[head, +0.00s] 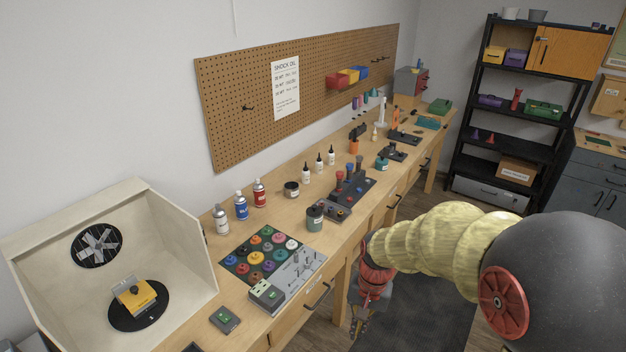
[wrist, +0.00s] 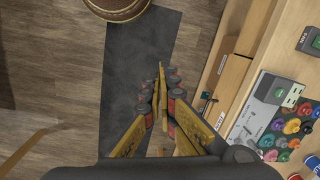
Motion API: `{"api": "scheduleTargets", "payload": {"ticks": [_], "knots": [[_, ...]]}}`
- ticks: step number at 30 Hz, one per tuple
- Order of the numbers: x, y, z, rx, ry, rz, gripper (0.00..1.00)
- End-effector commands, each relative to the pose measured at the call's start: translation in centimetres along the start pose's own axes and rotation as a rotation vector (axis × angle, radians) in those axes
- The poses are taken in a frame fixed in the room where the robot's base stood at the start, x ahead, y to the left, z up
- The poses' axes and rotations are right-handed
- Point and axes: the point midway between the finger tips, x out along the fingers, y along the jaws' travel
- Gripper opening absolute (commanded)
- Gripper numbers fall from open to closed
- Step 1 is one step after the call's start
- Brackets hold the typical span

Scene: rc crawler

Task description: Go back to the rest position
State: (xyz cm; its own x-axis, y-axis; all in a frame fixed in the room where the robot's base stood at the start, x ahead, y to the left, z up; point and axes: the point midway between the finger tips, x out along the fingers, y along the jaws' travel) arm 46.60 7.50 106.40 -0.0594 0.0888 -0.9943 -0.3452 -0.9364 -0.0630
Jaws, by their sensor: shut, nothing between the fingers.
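My gripper (head: 358,324) hangs low in front of the workbench (head: 385,205), beside its front edge and above the dark floor mat. In the wrist view my gripper (wrist: 160,78) points along the floor mat (wrist: 140,50). Its yellow fingers meet at the tips and hold nothing. My arm, in a ribbed yellow sleeve, comes in from the right in the head view and hides part of the floor.
The bench carries a spray booth (head: 185,235), a tray of coloured parts (head: 262,252), cans and bottles. Drawer handles (head: 318,295) stick out of its front. A black shelf (head: 510,130) stands at the back. A round wooden-looking object (wrist: 115,8) lies at the mat's far end.

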Motion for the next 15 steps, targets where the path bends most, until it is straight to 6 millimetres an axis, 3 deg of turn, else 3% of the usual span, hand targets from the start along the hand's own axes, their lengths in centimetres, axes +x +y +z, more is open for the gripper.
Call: {"api": "scheduleTargets", "payload": {"ticks": [6, 15], "knots": [[-5.1, 3.9, 4.7, -0.244, 0.085, 0.009, 0.0], [-9.3, 8.7, 10.6, -0.402, 0.237, 0.028, 0.0]]}}
